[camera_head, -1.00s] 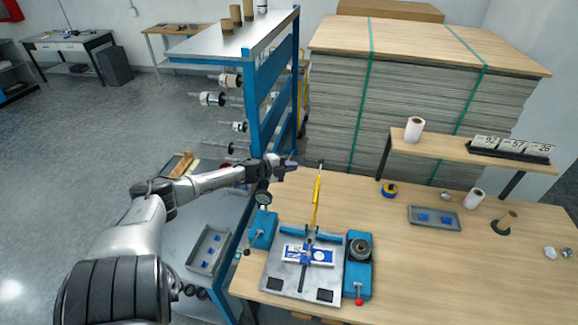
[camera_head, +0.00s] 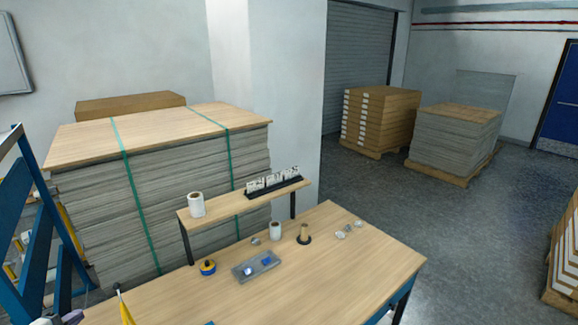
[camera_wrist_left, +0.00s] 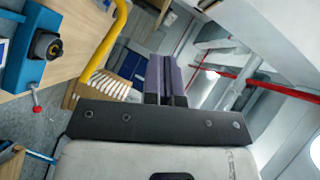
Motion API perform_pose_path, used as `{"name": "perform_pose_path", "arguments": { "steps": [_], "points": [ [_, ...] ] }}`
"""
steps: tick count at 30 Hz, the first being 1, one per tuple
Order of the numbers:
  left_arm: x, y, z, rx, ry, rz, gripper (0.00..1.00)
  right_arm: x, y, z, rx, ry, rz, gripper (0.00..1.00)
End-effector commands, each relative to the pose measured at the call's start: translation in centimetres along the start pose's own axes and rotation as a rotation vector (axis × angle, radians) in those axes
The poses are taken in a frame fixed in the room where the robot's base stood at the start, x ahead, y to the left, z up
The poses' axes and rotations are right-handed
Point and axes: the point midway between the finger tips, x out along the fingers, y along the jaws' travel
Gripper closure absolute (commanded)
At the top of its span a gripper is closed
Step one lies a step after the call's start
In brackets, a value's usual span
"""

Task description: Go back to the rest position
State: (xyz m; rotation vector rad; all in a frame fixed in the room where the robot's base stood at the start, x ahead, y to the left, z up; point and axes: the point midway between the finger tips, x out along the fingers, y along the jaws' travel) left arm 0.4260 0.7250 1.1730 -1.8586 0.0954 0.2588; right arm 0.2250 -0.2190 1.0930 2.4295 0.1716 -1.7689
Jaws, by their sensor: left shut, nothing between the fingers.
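My left gripper (camera_head: 70,317) shows only as a small purple-grey tip at the bottom left edge of the head view. In the left wrist view its two fingers (camera_wrist_left: 166,76) lie against each other, shut and empty. The wooden worktable (camera_head: 345,262) fills the lower middle of the head view. A yellow lever (camera_head: 124,308) stands at the bottom edge, just right of the gripper. In the left wrist view the yellow bar (camera_wrist_left: 103,55) rises left of the fingers, apart from them. My right gripper is not in view.
The blue rack (camera_head: 42,215) stands at the far left. A tall strapped board stack (camera_head: 165,180) is behind the table. A small shelf (camera_head: 235,205) on the table carries a white roll (camera_head: 196,204). A grey tray (camera_head: 256,266) lies below it. The floor at right (camera_head: 450,235) is clear.

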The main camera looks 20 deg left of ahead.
Motion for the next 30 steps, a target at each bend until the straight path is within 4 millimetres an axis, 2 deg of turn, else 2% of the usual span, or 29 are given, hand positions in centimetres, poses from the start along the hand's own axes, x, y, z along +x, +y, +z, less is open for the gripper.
{"name": "perform_pose_path", "arguments": {
  "steps": [5,9,11,13,16,20,23,27,29,30],
  "points": [
    [-0.1,0.0,1.4,-0.005,-0.085,0.002,1.00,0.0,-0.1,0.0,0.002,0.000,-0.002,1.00],
    [-0.8,0.1,4.9,-0.019,-0.310,0.006,1.00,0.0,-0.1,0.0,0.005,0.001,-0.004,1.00],
    [-1.1,0.0,6.0,-0.030,-0.420,0.004,1.00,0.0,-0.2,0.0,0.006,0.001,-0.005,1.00],
    [-1.3,-0.3,6.2,-0.044,-0.534,-0.001,1.00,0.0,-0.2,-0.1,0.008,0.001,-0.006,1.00],
    [-1.6,-0.4,5.2,-0.067,-0.670,0.001,1.00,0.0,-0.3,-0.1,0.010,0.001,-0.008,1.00],
    [-2.2,1.3,1.8,-0.114,-0.814,0.032,1.00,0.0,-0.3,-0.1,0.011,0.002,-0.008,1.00],
    [-3.5,4.6,-2.5,-0.180,-0.902,0.091,1.00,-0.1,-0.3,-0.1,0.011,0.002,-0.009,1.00],
    [-6.7,10.1,-10.5,-0.293,-0.983,0.226,1.00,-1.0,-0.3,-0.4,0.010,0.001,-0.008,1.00],
    [-8.3,12.1,-14.1,-0.342,-0.994,0.289,1.00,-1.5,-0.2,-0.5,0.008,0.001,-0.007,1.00],
    [-9.4,13.2,-16.6,-0.375,-0.994,0.330,1.00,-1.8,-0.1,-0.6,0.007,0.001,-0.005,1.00]
  ]
}}
